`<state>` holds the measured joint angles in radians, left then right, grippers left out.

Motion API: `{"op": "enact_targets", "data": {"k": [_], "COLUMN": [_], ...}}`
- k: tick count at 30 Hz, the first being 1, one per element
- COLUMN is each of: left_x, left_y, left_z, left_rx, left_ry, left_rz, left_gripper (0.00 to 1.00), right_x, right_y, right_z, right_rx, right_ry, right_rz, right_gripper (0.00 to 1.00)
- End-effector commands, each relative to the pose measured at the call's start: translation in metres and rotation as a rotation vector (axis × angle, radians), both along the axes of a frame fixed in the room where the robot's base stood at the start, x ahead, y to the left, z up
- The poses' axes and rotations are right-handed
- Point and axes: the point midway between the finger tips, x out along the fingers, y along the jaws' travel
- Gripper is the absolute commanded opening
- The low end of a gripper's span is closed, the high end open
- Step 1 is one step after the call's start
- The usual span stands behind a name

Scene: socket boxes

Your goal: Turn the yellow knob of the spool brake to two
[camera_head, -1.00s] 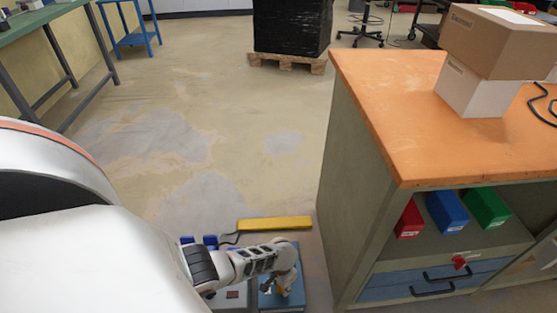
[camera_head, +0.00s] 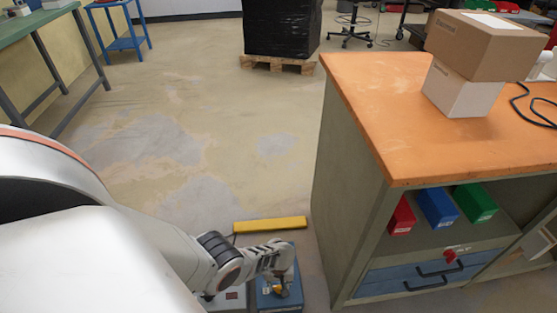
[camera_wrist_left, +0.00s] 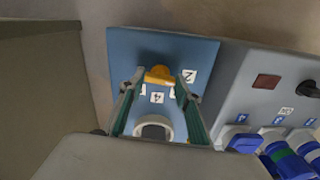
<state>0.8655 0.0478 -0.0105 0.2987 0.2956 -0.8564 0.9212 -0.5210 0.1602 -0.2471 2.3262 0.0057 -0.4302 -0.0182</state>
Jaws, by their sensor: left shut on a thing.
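The spool brake is a blue panel (camera_wrist_left: 200,55) in the left wrist view, with a yellow knob (camera_wrist_left: 157,75) on it. Number labels sit near the knob: a 4 (camera_wrist_left: 156,97) and a 2 (camera_wrist_left: 189,76). My left gripper (camera_wrist_left: 158,84) has one finger on each side of the knob and is shut on it. Below the knob is a pale round part (camera_wrist_left: 153,128), partly hidden. In the head view, my left gripper (camera_head: 281,283) is over the blue box (camera_head: 268,299), and the knob is small there. My right gripper is not in view.
A grey panel (camera_wrist_left: 262,100) with a red window, a black knob and blue-and-white connectors stands right of the brake in the wrist view. The orange-topped workbench (camera_head: 370,110) stands right of the arm in the head view. A yellow bar (camera_head: 270,225) lies behind the box. Open floor extends beyond.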

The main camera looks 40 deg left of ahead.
Motion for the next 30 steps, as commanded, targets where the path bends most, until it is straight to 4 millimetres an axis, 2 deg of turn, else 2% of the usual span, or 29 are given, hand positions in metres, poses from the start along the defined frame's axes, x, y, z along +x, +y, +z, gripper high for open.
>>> {"op": "enact_targets", "data": {"k": [9,24,25,26,27,30], "left_x": [-0.0022,-0.0021,-0.0022,-0.0021,-0.0021,-0.0016], "left_y": [-0.0015,-0.0014,-0.0015,-0.0014,-0.0013,-0.0009], "left_z": [-0.0016,-0.0018,-0.0018,-0.0017,-0.0017,-0.0013], "left_rx": [-0.003,-0.003,-0.003,-0.003,-0.002,-0.001], "left_ry": [0.003,0.003,0.003,0.003,0.002,0.001], "left_rz": [0.105,0.122,0.122,0.122,0.122,0.121], "left_gripper": [0.12,0.12,0.38,0.46,0.5,0.5], "right_x": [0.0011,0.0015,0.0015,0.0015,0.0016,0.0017], "right_y": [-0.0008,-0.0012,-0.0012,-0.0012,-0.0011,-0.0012], "right_z": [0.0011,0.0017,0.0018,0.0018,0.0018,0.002], "right_rx": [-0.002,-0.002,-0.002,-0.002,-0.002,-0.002], "right_ry": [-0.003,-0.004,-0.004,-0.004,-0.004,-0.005], "right_rz": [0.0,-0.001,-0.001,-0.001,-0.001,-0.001], "right_gripper": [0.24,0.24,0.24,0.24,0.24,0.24]}}
